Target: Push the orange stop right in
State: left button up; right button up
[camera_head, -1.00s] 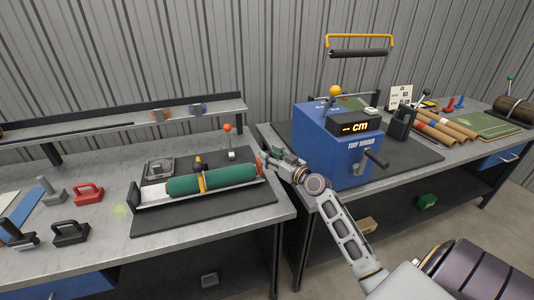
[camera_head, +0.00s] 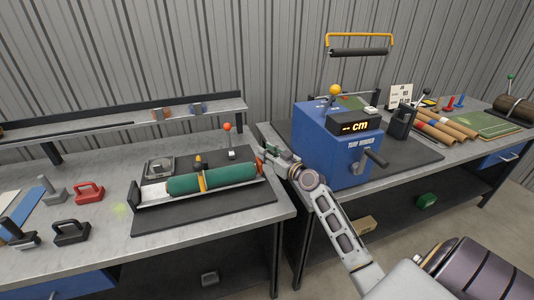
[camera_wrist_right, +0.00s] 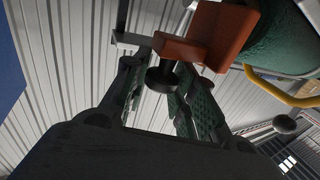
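The orange stop (camera_head: 259,166) stands at the right end of the green turf roll (camera_head: 225,178), which lies in a cradle on the left bench. In the right wrist view the stop (camera_wrist_right: 222,33) is large at the top, close to the roll's end (camera_wrist_right: 280,38), with a dark round knob (camera_wrist_right: 162,79) below it. My right gripper (camera_head: 268,160) is just right of the stop. In the wrist view its fingers (camera_wrist_right: 152,82) stand apart, with the knob near the tips between them; I cannot tell if they touch it. My left gripper is out of view.
A red-knobbed lever (camera_head: 228,140) stands behind the roll. The blue turf winder (camera_head: 330,145) is on the right bench, close beside my right arm. A yellow band (camera_head: 203,182) crosses the roll. Red (camera_head: 88,193) and black handled blocks lie at the left.

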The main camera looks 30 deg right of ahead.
grip_shut()
